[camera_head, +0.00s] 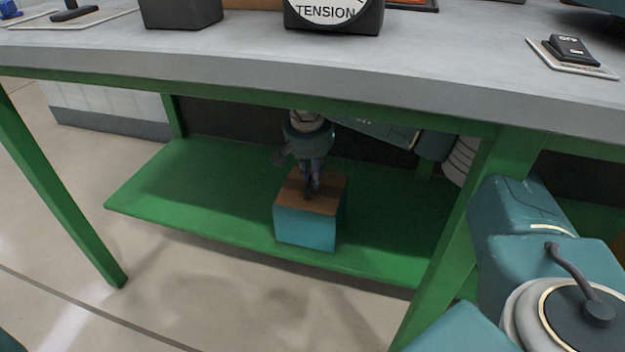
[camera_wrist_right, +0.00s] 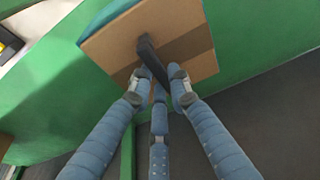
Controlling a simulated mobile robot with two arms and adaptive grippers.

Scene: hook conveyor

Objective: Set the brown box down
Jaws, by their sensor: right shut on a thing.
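The brown box (camera_head: 310,208) has a brown top with a darker strip and teal sides in the head view. It appears upright over the front part of the green lower shelf (camera_head: 180,185); I cannot tell whether its bottom touches the shelf. My right gripper (camera_head: 312,188) is above the box, shut on its dark handle. In the right wrist view the box's brown face (camera_wrist_right: 185,30) shows the dark handle (camera_wrist_right: 150,58) between the fingers of the right gripper (camera_wrist_right: 160,85). My left gripper is not in view.
The grey tabletop (camera_head: 230,62) overhangs the shelf, with a tension gauge (camera_head: 327,10) and a small black switch (camera_head: 570,48) on it. A green leg (camera_head: 455,240) stands right of the box. The shelf is clear to the left of the box.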

